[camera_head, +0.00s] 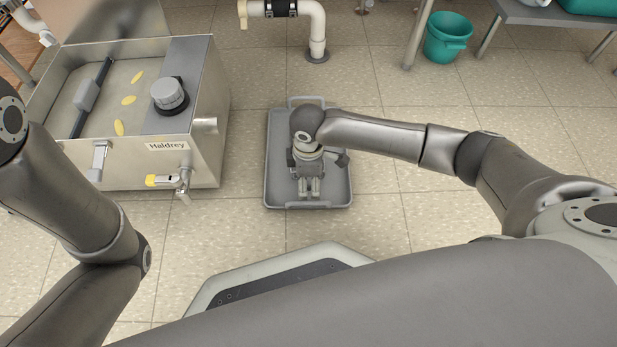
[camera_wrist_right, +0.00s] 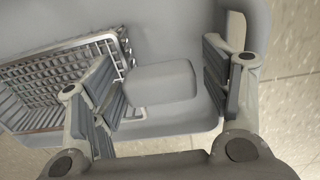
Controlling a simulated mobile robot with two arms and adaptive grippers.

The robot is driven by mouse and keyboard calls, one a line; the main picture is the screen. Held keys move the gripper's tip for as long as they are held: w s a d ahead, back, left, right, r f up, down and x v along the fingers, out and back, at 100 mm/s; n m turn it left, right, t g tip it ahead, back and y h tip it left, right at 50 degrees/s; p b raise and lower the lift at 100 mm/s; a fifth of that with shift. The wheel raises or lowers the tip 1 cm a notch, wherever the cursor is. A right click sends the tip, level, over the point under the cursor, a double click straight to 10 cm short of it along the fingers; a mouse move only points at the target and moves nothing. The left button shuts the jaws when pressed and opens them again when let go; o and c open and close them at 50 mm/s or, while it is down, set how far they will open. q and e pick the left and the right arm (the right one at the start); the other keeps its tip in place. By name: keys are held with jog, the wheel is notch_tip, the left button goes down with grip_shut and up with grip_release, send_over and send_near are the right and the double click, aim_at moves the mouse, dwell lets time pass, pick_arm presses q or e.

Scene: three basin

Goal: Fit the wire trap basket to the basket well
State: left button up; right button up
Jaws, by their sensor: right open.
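My right gripper (camera_head: 313,168) is over the grey tray (camera_head: 342,190) on the floor, open and pointing down. In the right wrist view, the silver wire basket (camera_wrist_right: 62,80) lies in the tray, at the left. A smooth grey block (camera_wrist_right: 160,82) sits between the open fingers, with gaps showing on both sides; it looks like the basket's grip, but I cannot tell how it joins. In the head view my gripper hides the basket. The steel basin (camera_head: 125,180) marked Haldrey stands to the left; I cannot tell which part is the basket well. My left gripper is out of view.
The basin holds a black bar with a grey block (camera_head: 86,95), several yellow pieces (camera_head: 128,100) and a round grey knob (camera_head: 169,95). A tap (camera_head: 182,180) juts from its front. A white pipe (camera_head: 317,30) and green bucket (camera_head: 447,38) stand behind. Floor around the tray is clear.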

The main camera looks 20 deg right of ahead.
jog(key=shift+f+b, duration=0.2)
jog(key=shift+b, duration=0.3)
jog(key=r+p, duration=0.9)
jog(key=shift+w+d+r, duration=0.2)
jog(key=shift+d+r, duration=0.05)
jog(key=shift+r, duration=0.1)
jog(key=shift+r+p, duration=0.4)
jog(key=shift+r, duration=0.35)
